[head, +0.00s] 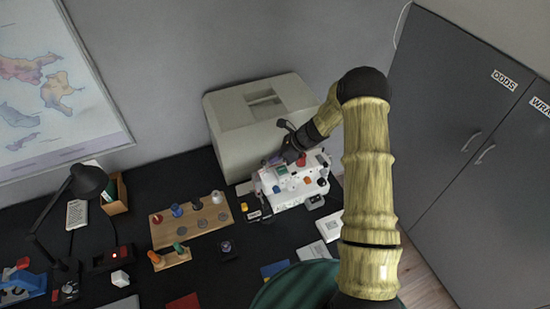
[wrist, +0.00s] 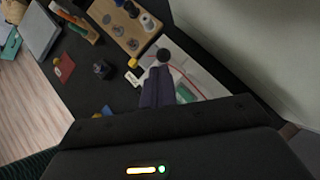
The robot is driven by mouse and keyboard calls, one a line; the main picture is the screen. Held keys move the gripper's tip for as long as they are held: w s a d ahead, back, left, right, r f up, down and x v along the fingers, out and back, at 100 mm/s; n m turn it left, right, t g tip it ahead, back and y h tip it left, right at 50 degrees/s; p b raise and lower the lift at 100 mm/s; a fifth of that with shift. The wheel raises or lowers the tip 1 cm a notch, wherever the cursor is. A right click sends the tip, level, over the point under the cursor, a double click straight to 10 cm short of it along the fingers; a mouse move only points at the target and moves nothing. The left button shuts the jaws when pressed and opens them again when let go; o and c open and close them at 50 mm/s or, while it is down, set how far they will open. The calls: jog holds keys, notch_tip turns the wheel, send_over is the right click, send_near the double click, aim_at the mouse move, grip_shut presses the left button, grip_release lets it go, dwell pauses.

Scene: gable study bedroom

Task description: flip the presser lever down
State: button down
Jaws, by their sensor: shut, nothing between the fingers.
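A white machine (head: 290,188) with red, orange and dark fittings sits on the dark desk in front of a large beige case. My gripper (head: 273,160) is over its back left part in the head view, with its fingers pointing down-left. In the wrist view my gripper (wrist: 160,72) is shut and empty. A dark round knob (wrist: 163,55) shows right at the fingertips; I cannot tell whether they touch it. The white machine (wrist: 192,68) lies behind the fingers there, with a red line and a green part. I cannot clearly make out the presser lever; my gripper hides part of the machine.
The beige case (head: 262,108) stands close behind the machine. A wooden board (head: 191,221) with several knobs lies to the left. A black lamp (head: 88,181) stands at the far left. Grey cabinets (head: 475,130) close off the right side.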

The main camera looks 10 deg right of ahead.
jog(key=shift+s+d+r, duration=0.1)
jog(key=shift+d+r, duration=0.1)
jog(key=shift+d, duration=0.45)
jog(key=w+b+v, duration=0.1)
jog(key=b+v, duration=0.2)
jog(key=v, duration=0.8)
jog(key=shift+d, duration=0.65)
jog(key=shift+s, duration=0.1)
jog(key=shift+r, duration=0.1)
jog(key=s+r+n+h+b, duration=0.1)
jog(key=s+r+n+h, duration=0.2)
jog(key=s+n, duration=0.8)
jog(key=s+a+r+n+h+b, duration=0.1)
jog(key=s+r+n+h, duration=0.3)
jog(key=s+n, duration=0.7)
jog(key=s+h, duration=0.1)
jog(key=s, duration=0.2)
jog(key=shift+s+a+t, duration=0.25)
jog(key=shift+s+t, duration=0.1)
jog(key=shift+t, duration=0.05)
